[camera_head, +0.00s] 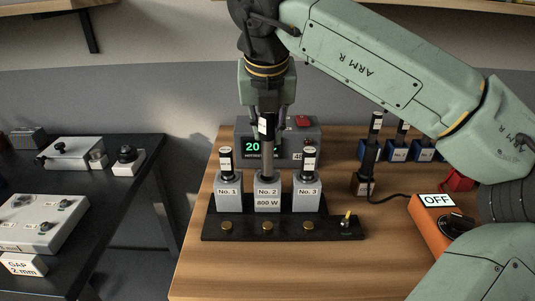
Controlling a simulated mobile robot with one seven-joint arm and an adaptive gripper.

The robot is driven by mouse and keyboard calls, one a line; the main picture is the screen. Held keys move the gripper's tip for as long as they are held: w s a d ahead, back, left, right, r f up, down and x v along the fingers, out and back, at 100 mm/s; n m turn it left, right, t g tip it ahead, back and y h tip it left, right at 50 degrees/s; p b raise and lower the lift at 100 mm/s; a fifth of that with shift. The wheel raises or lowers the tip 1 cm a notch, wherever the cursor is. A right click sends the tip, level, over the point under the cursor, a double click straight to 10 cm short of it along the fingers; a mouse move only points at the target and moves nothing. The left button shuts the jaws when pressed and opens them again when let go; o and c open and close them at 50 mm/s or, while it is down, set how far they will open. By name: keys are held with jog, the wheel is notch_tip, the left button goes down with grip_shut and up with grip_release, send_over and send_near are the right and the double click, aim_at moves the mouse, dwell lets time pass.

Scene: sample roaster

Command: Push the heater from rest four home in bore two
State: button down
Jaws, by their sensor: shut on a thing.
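My gripper (268,120) points down above the grey block No. 2 and is shut on a heater. The heater (267,158) is upright, with a dark, white-labelled head between the fingers and a bare metal rod below. The rod's lower end meets the top of block No. 2 (267,191), in line with its bore. A length of rod shows above the block; its depth inside is hidden. Block No. 2 carries an 800 W label. Blocks No. 1 (228,191) and No. 3 (307,191) each hold a black-topped heater seated low.
Blue rests (398,155) with heaters stand at the back right. A dark holder (362,185) with a cable is nearer. An orange switch box (440,228) reads OFF. A grey display unit (305,130) stands behind the blocks. The front wood is clear.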

aim_at(267, 147)
notch_tip(267, 147, down, 5)
jog(key=shift+r+p, duration=0.1)
jog(key=shift+p, duration=0.3)
jog(key=shift+f+b, duration=0.35)
jog(key=shift+b, duration=0.1)
jog(key=shift+f+b, duration=0.3)
jog(key=shift+b, duration=0.1)
jog(key=c, duration=1.5)
grip_release()
jog(key=shift+o, duration=0.2)
jog(key=shift+r, duration=0.15)
jog(key=shift+r+p, duration=0.65)
jog(key=shift+p, duration=0.3)
jog(key=b+v, duration=0.2)
jog(key=v, duration=0.9)
jog(key=shift+s+r, duration=0.2)
jog(key=shift+r, duration=0.1)
